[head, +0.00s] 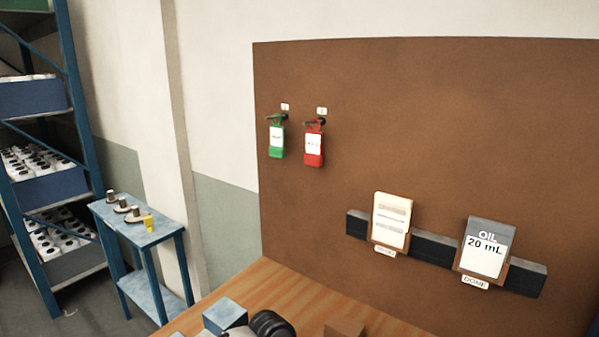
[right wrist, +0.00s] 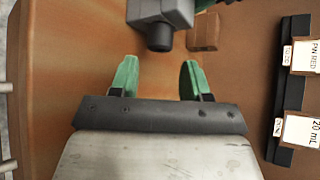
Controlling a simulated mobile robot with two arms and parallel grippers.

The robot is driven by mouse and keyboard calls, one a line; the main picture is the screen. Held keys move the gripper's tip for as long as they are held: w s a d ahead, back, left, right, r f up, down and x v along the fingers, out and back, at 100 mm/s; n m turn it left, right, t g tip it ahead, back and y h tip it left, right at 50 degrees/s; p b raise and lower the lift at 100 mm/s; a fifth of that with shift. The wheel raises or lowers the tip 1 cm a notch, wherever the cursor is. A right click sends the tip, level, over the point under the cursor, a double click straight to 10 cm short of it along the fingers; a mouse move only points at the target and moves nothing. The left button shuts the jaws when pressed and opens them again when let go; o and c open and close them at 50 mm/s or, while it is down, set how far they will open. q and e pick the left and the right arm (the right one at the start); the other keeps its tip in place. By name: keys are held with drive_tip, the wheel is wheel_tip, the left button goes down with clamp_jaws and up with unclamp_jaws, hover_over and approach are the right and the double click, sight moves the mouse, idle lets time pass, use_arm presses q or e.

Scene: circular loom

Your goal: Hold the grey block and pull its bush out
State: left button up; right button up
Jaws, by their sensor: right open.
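In the right wrist view the grey block (right wrist: 163,10) is at the top edge, partly cut off. A dark, round bush (right wrist: 160,38) sticks out of it toward my right gripper. My right gripper (right wrist: 158,76) is open, its green fingertips apart and empty, short of the bush and roughly in line with it. A green piece (right wrist: 206,4) beside the block at the top edge may be a fingertip of my left gripper; its jaws do not show. I cannot make out the grey block or either gripper for sure in the head view.
A brown block (head: 345,328) lies on the wooden bench (head: 285,287). A bluish block (head: 225,314) and a black ribbed thing (head: 270,324) are at the lower edge. A brown board (head: 420,120) stands behind, with tags and cards. A blue side table (head: 165,232) is at left.

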drive_tip(key=shift+x, duration=2.75)
drive_tip(key=shift+c, duration=0.2)
clamp_jaws()
